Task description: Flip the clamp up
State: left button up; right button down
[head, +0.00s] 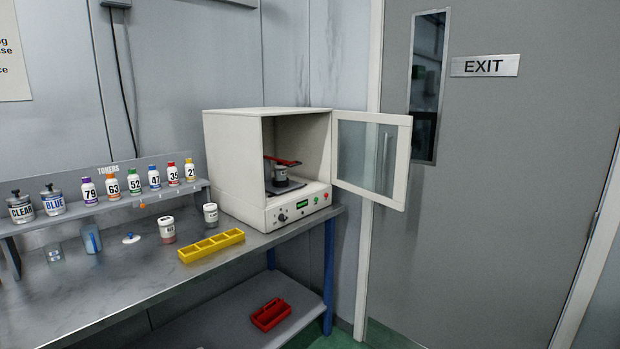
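The clamp (283,160) is a red bar inside the open white mixer cabinet (232,160). It lies roughly level over a small grey can (280,174) that stands on a dark plate (287,187). Whether the bar touches the can lid is too small to tell. The cabinet's windowed door (371,155) is swung open to the right. Neither of my grippers shows in the head view.
A yellow divided tray (212,246), a white cup (210,215) and a labelled jar (166,230) stand on the metal bench (130,270) left of the cabinet. Toner bottles line a shelf (130,205). A red bin (270,314) sits on the lower shelf.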

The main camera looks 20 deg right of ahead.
aim_at(280, 161)
jog(key=z, duration=0.45)
jog(key=i, duration=1.45)
jog(key=u, duration=0.65)
